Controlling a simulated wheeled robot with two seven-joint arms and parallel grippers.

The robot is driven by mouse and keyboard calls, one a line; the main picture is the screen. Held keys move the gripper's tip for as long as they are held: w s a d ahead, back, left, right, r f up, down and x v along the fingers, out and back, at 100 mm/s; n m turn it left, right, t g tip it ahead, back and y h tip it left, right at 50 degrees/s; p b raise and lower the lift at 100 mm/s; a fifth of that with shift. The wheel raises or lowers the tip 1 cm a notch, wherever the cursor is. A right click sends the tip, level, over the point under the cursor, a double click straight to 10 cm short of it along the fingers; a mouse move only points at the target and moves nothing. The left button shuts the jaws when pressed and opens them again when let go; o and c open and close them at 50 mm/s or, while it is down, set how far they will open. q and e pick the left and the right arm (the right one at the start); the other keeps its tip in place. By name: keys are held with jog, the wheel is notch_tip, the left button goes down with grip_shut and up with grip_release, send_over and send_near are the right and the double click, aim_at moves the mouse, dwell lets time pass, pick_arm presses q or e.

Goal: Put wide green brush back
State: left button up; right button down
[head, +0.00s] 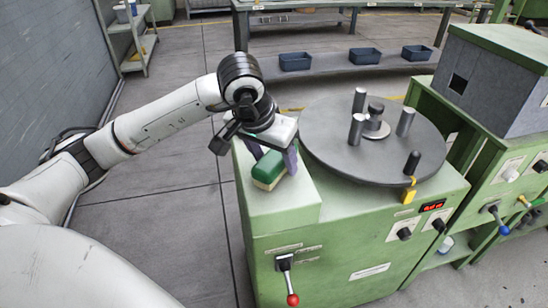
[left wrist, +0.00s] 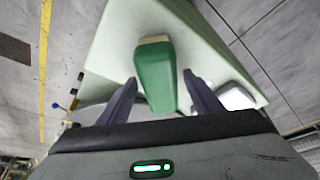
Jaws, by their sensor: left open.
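The wide green brush (head: 268,168) has a green body and a pale tan lower edge. It rests on the light green top at the left of the machine. My left gripper (head: 272,154) is open above it. In the left wrist view, the green brush (left wrist: 155,72) lies between the two dark fingers, with a visible gap on the right side. The gripper hides the far part of the brush in the head view. My right gripper is not in view.
A dark round turntable (head: 340,150) with several upright metal posts stands right of the brush. A red-knobbed lever (head: 288,275) is on the machine's front. A bench with dark blue bins (head: 295,61) stands at the back. A small white object (left wrist: 237,97) shows in the left wrist view.

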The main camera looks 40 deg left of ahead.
pick_arm(q)
jog(key=shift+r, duration=0.3)
jog(key=v, duration=1)
jog(key=shift+r+p, duration=0.3)
jog(key=shift+p, duration=0.1)
jog(key=shift+s+r, duration=0.35)
jog(key=shift+r, duration=0.15)
